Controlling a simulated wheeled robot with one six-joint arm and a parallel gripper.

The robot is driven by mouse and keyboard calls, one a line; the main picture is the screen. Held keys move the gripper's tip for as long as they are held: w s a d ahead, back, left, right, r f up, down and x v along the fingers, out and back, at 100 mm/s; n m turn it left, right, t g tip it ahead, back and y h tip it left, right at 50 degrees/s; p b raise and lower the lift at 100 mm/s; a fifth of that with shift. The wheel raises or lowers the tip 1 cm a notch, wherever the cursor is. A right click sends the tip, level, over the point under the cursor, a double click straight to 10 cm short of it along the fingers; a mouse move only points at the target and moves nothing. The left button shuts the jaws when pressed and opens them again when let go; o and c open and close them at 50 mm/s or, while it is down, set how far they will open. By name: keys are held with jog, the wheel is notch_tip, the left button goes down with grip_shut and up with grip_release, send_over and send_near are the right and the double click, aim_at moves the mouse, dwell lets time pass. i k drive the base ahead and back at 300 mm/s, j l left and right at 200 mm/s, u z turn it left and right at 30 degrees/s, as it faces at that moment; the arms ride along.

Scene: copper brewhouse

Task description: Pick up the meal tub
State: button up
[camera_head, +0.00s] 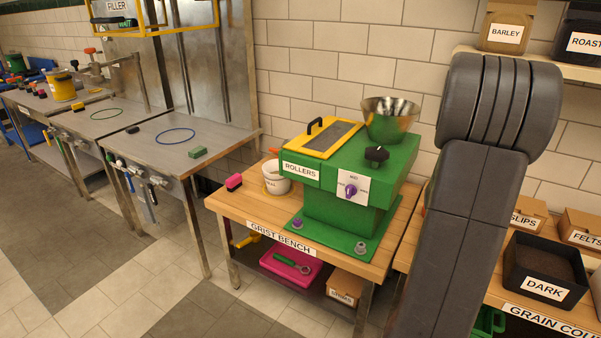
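A white tub (275,184) with a partly readable label, likely the meal tub, stands upright on the wooden grist bench (233,198). It is at the left end of the green mill (347,208), close under the box marked ROLLERS (301,169), which hides part of it. Something reddish shows at the tub's rim, too small to tell. My gripper is out of the picture; only a grey link of my arm shows at the right.
A metal hopper (389,119) tops the mill. A pink tray (291,260) and a cardboard box (346,286) sit on the lower shelf. A steel table (177,146) stands left. Open floor lies in front.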

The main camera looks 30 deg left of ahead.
aim_at(277, 184)
jog(key=j+u, duration=0.1)
jog(key=j, duration=0.35)
jog(key=i+j, duration=0.15)
jog(key=j, duration=0.25)
jog(key=i+j+u, duration=0.15)
jog(key=j, duration=0.3)
jog(key=j+u, duration=0.1)
jog(key=j, duration=0.3)
jog(key=i+j+u, duration=0.1)
jog(key=j, duration=0.3)
jog(key=i+j+u, duration=0.25)
jog(key=i+j, duration=0.35)
jog(key=i, duration=0.45)
